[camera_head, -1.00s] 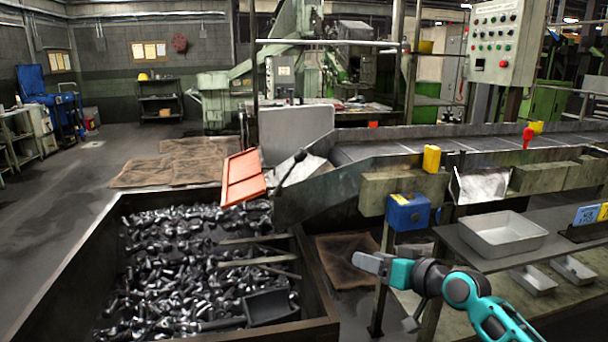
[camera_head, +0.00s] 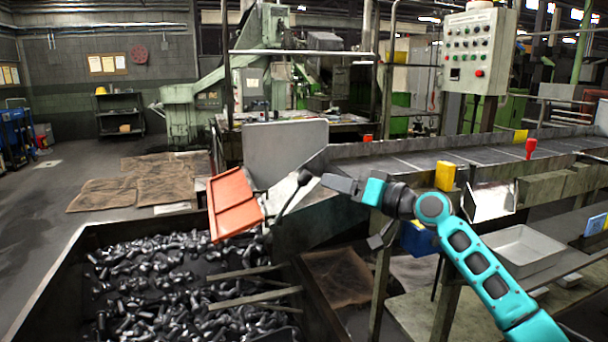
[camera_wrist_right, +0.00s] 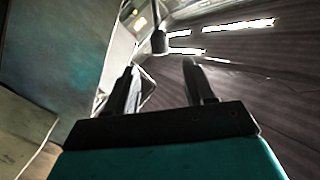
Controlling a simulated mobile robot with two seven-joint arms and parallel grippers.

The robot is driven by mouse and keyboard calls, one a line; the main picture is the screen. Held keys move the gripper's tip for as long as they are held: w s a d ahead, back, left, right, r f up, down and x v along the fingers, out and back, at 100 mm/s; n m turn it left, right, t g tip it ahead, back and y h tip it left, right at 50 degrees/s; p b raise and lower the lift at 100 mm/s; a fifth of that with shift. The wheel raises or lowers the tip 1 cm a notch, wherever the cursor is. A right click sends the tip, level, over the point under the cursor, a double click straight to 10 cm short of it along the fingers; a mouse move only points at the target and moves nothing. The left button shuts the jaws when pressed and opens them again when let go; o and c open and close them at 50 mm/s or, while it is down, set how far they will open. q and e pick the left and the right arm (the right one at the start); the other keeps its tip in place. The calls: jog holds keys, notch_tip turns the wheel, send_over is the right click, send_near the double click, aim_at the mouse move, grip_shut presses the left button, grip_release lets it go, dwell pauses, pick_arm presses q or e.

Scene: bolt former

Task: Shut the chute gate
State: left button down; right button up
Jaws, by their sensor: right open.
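The orange chute gate (camera_head: 234,202) hangs tilted at the chute's lower left end, over the bin of bolts. A dark lever (camera_head: 291,197) with a black knob (camera_head: 304,177) rises beside it, in front of the chute. My right gripper (camera_head: 326,182) is just right of the knob, its far finger hidden in the head view. In the right wrist view the open fingers (camera_wrist_right: 160,85) point at the black knob (camera_wrist_right: 159,42), which is ahead of and between them, apart from the fingertips. The gripper is empty. My left gripper is not in view.
The steel bin (camera_head: 70,265) full of bolts stands below the gate. The chute's side wall (camera_head: 335,215) and the yellow block (camera_head: 445,177) are close to my right arm. A metal tray (camera_head: 522,250) sits on the shelf at right.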

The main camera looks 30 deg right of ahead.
aim_at(306, 176)
jog(key=p+x, duration=0.1)
jog(key=x, duration=0.8)
jog(key=shift+w+a, duration=0.1)
jog(key=shift+w, duration=0.15)
jog(key=shift+f, duration=0.1)
grip_shut()
